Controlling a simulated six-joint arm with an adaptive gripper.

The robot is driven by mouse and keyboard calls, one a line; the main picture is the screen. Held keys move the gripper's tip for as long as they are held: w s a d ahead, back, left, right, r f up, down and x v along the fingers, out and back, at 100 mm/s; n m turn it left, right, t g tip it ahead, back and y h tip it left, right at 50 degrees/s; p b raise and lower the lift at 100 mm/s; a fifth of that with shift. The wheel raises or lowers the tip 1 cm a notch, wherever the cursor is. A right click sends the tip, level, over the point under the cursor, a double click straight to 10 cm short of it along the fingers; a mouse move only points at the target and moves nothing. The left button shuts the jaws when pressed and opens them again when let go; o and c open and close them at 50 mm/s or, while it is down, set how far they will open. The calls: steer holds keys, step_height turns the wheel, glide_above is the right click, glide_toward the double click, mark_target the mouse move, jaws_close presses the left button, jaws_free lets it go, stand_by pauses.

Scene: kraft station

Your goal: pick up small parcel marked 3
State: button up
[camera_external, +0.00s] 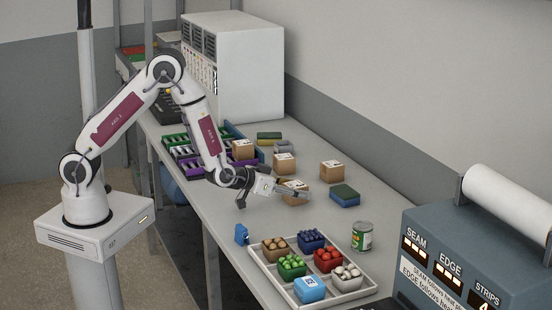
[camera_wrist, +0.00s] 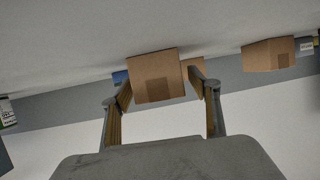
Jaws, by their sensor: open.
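Several small brown cardboard parcels stand on the grey bench. One parcel (camera_external: 297,185) is right at my gripper (camera_external: 296,196) and partly hidden by it. Others are the back-left parcel (camera_external: 243,151), the back-middle parcel (camera_external: 284,164) and the right parcel (camera_external: 332,172). White labels show on their tops, but I cannot read a 3 on any. In the wrist view my gripper (camera_wrist: 158,90) is open and empty, and a parcel (camera_wrist: 155,68) shows between the fingertips, ahead of them. I cannot tell whether the fingers touch it.
A blue-green sponge (camera_external: 344,195) and a can (camera_external: 362,236) stand right of my gripper. A tray (camera_external: 262,266) with coloured bins is in front. Purple and green racks (camera_external: 180,153) lie left. Another parcel (camera_wrist: 268,55) is at right in the wrist view.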

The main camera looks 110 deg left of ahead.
mark_target(295, 185)
stand_by(0.3)
steer(key=c, duration=1.3)
steer(key=shift+o, duration=0.3)
steer(key=shift+r, duration=0.2)
steer(key=shift+r, duration=4.8)
